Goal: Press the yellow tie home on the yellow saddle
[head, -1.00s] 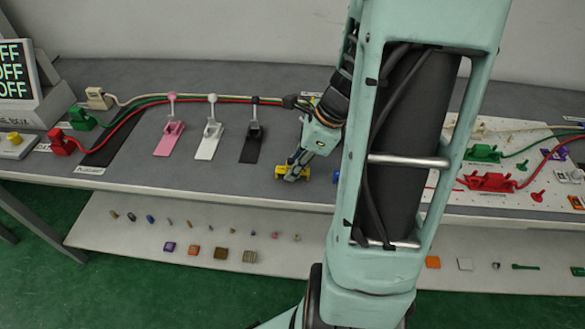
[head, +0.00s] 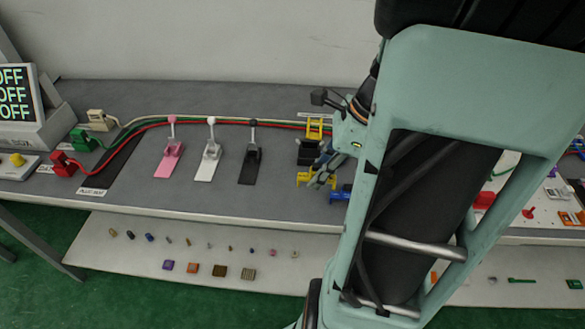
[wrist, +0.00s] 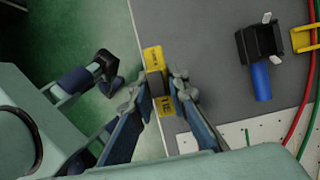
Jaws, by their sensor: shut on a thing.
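The yellow tie (wrist: 167,106) is between my fingertips, with part of the word on its label legible in the wrist view. My gripper (wrist: 158,84) is shut on it near the table's front edge. In the head view my gripper (head: 322,176) and the tie (head: 303,178) are at the right of the lever row, partly behind my arm. The yellow saddle (head: 314,128) stands farther back on the table, apart from the tie. It also shows at the right edge of the wrist view (wrist: 302,40), beside the cables. I cannot tell how high the tie is held.
A black block (head: 307,152) lies between saddle and tie; the wrist view shows a blue part (wrist: 261,80) on it. Pink, white and black levers (head: 250,160) stand left. Red and green cables (wrist: 304,105) run along the back.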

